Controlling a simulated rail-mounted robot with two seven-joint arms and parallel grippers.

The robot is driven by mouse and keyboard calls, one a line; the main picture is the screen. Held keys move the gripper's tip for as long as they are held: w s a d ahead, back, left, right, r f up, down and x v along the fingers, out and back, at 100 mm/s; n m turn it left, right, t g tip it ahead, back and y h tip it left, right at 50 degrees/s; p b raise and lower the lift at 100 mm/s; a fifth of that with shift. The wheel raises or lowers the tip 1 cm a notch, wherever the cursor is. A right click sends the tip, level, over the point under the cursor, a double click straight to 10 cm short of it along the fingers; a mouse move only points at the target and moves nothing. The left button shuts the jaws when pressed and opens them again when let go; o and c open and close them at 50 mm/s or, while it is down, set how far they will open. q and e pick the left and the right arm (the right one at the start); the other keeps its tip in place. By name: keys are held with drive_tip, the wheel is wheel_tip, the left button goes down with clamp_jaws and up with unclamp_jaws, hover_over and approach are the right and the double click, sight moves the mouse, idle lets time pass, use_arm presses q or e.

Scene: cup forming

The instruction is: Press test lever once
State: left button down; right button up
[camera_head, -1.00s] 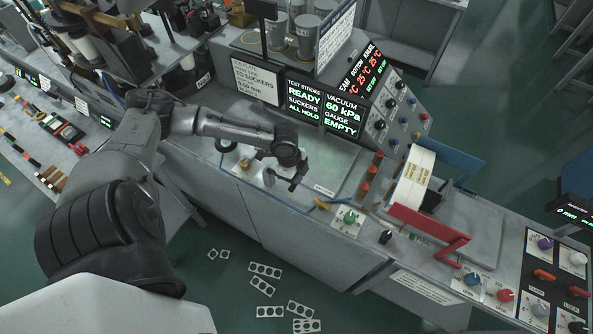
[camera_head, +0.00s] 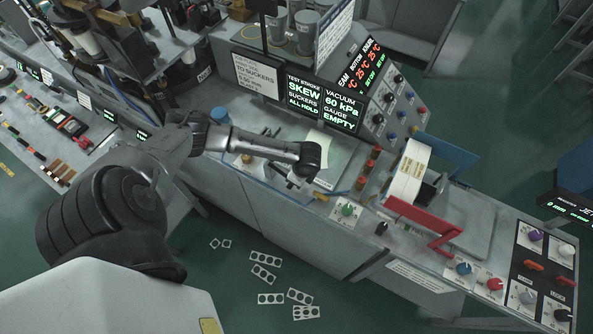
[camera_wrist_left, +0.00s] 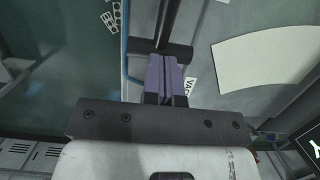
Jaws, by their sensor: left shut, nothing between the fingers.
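My left gripper (camera_head: 297,183) is at the front edge of the test station's plate, below the screens. Its purple fingers (camera_wrist_left: 165,76) are shut with nothing between them. In the left wrist view, a dark T-shaped bar (camera_wrist_left: 164,47), which looks like the test lever, lies right at the fingertips; I cannot tell whether they touch it. My arm hides most of it in the head view. The station screen (camera_head: 304,92) reads "TEST STROKE SKEW" and "SUCKERS ALL HOLD". My right gripper is not in view.
A pale curved blank (camera_head: 318,141) lies on the plate, also in the left wrist view (camera_wrist_left: 265,55). A blue rod (camera_wrist_left: 125,40) runs beside the bar.

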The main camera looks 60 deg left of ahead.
use_arm(q)
drive_tip(key=shift+f, duration=0.3)
drive_tip(key=shift+s, duration=0.1)
drive_tip(key=shift+a, duration=0.1)
drive_tip(key=shift+d+r+p, duration=0.2)
drive_tip(key=shift+r+p, duration=0.3)
drive_tip(key=shift+p, duration=0.15)
drive_tip(key=w+d+p+v, duration=0.1)
drive_tip(key=v, duration=1.2)
drive_tip(key=shift+f, duration=0.2)
